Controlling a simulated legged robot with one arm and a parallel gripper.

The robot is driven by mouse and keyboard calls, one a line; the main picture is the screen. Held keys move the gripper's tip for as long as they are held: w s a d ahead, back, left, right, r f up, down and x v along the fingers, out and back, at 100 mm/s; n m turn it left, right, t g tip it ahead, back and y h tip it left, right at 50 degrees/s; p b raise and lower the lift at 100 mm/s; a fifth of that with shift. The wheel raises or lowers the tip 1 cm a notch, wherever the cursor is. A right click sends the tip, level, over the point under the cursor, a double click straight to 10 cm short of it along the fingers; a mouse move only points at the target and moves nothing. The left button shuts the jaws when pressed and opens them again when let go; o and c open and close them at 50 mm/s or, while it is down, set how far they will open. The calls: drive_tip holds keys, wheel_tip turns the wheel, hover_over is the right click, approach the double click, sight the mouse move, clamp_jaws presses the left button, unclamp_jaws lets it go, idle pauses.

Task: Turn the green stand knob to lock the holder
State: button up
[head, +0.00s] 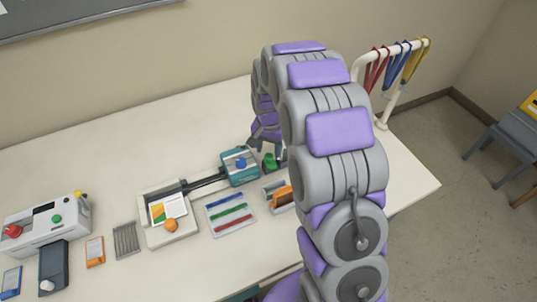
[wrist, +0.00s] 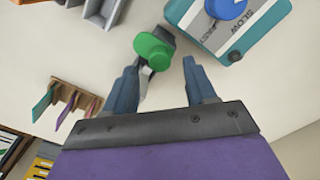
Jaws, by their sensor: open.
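The green knob (head: 269,160) is on the table beside a teal box, partly hidden by my arm. In the wrist view the round green knob (wrist: 152,47) lies just beyond my fingertips, nearer the left finger. A grey stand part (wrist: 148,76) shows beside it, reaching down between my fingers. My gripper (wrist: 162,72) is open, its two blue-grey fingers apart with nothing gripped. In the head view my gripper (head: 264,142) is above the table near the knob. The holder's lock state cannot be told.
The teal box (head: 239,168) has a blue dial (wrist: 226,8) and a SLOW label, close by the knob. A tray with coloured sticks (head: 231,214), a grey bin with orange (head: 276,206) and a lanyard rack (head: 388,105) stand around. The table's left rear is clear.

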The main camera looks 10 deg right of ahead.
sight(270, 161)
drive_tip(key=shift+f, duration=1.45)
clamp_jaws()
